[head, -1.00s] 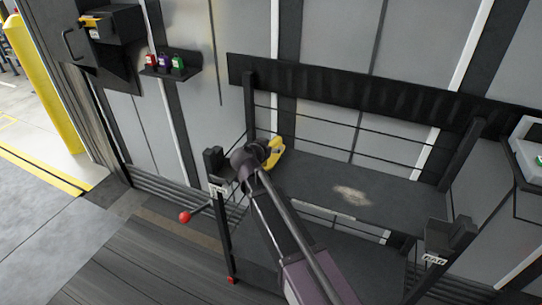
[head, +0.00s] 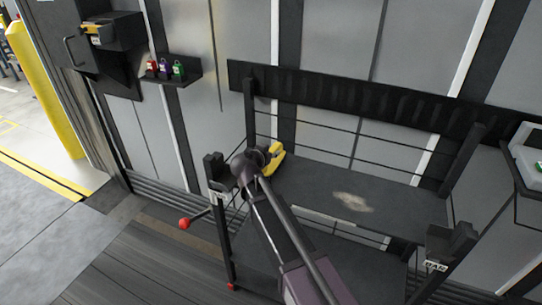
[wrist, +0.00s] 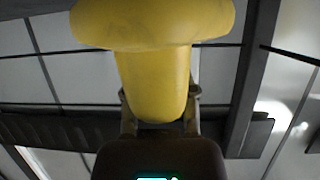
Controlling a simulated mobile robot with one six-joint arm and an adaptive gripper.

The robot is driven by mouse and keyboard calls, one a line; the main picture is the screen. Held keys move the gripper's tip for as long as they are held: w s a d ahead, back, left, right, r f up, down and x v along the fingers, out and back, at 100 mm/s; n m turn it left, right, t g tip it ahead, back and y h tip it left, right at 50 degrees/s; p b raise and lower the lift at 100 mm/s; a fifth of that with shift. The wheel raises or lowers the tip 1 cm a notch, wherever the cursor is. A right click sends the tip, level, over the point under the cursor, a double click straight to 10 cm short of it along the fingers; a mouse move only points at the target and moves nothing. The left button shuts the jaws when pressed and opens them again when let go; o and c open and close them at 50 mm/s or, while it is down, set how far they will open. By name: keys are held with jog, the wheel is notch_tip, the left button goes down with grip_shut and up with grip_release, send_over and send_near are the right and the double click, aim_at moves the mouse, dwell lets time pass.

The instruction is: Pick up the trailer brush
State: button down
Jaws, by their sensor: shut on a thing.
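The trailer brush (head: 276,160) shows as a yellow piece at the left end of the dark rack's upper shelf. My gripper (head: 265,156) is at the brush, partly hidden by my own arm. In the wrist view the yellow brush (wrist: 153,70) fills the upper middle, with a broad rounded part above and a thick tapering handle below. My gripper (wrist: 158,105) is shut on this handle, one finger on each side. I see no bristles, and I cannot tell whether the brush touches the shelf.
The dark rack shelf (head: 310,180) has a pale dusty patch (head: 352,202) and open room to the right. A post stands close to my gripper, near a red ball-ended lever (head: 184,223). Several small padlocks sit on a wall ledge (head: 180,80). A grey-white bin (head: 530,155) is at far right.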

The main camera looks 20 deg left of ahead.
jog(key=shift+r, duration=0.1)
notch_tip(320, 180, up, 3)
jog(key=p, duration=0.3)
jog(key=shift+r+p, duration=0.2)
jog(key=shift+p, duration=0.1)
jog(key=s+d, duration=0.3)
jog(key=s, duration=0.4)
jog(key=s+d+r+p, duration=0.1)
jog(key=s+d, duration=0.2)
jog(key=s, duration=0.4)
jog(key=shift+s+d+r, duration=0.2)
jog(key=shift+s+d, duration=0.05)
